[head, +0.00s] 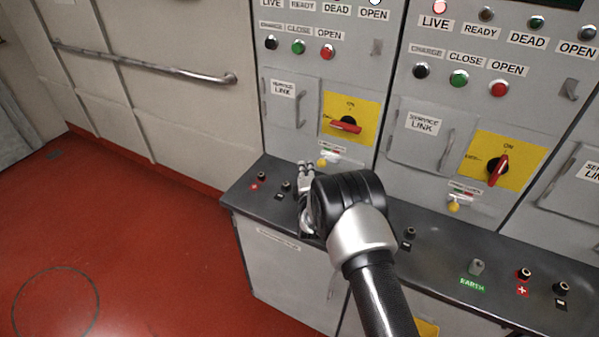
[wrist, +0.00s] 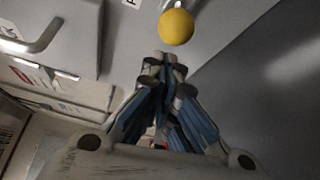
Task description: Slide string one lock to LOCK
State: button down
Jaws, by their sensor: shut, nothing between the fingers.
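A yellow lock knob (head: 322,162) sits low on the left panel, under a small red, white and green label (head: 332,152). It also shows as a yellow ball in the wrist view (wrist: 176,26). My gripper (head: 306,165) is shut and empty, just left of this knob in the head view. In the wrist view my fingertips (wrist: 169,58) lie just below the ball, and I cannot tell whether they touch it. Above the knob, the left panel's red rotary handle (head: 345,125) lies near horizontal on a yellow plate. I cannot read a string number.
The right panel has its own red handle (head: 498,169), pointing near upright, and yellow knob (head: 453,206). Service link doors with handles are beside the switches. Red floor is clear at left.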

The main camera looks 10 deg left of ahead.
aim_at(323, 161)
jog(key=shift+s+d, duration=0.1)
jog(key=shift+d, duration=0.35)
jog(key=d, duration=0.1)
jog(key=s+d, duration=0.1)
jog(key=d, duration=0.1)
jog(key=shift+s+d, duration=0.1)
jog(key=shift+d, duration=0.2)
jog(key=shift+a, duration=0.1)
